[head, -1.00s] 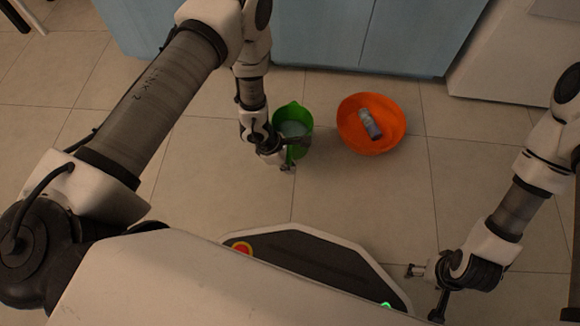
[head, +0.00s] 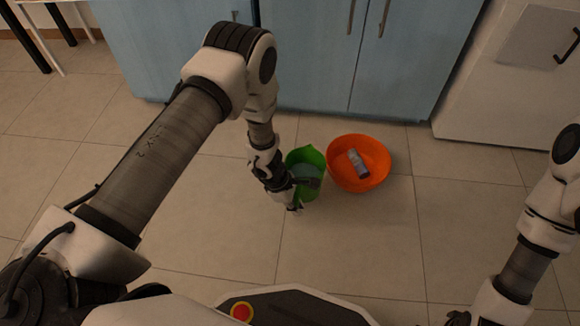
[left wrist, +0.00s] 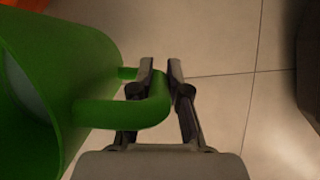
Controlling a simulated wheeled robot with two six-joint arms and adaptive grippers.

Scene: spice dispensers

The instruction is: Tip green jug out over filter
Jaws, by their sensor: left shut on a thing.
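The green jug (head: 309,157) is in the middle of the head view, with pale contents showing inside. My left gripper (head: 298,205) is shut on its handle. In the left wrist view the handle (left wrist: 125,113) runs between the two fingers (left wrist: 160,80), and the jug's body (left wrist: 75,60) fills the left side. Just right of the jug is an orange bowl (head: 343,179) with a small grey and white cylinder (head: 358,163) lying in it. I cannot tell whether this cylinder is the filter. My right gripper (head: 458,318) is partly cut off at the bottom edge.
Blue cabinets (head: 320,55) stand behind the jug and bowl. A white cabinet (head: 500,100) is at the back right. The tiled floor (head: 350,240) in front of the bowl is clear. Thin table legs (head: 30,35) show at the far left.

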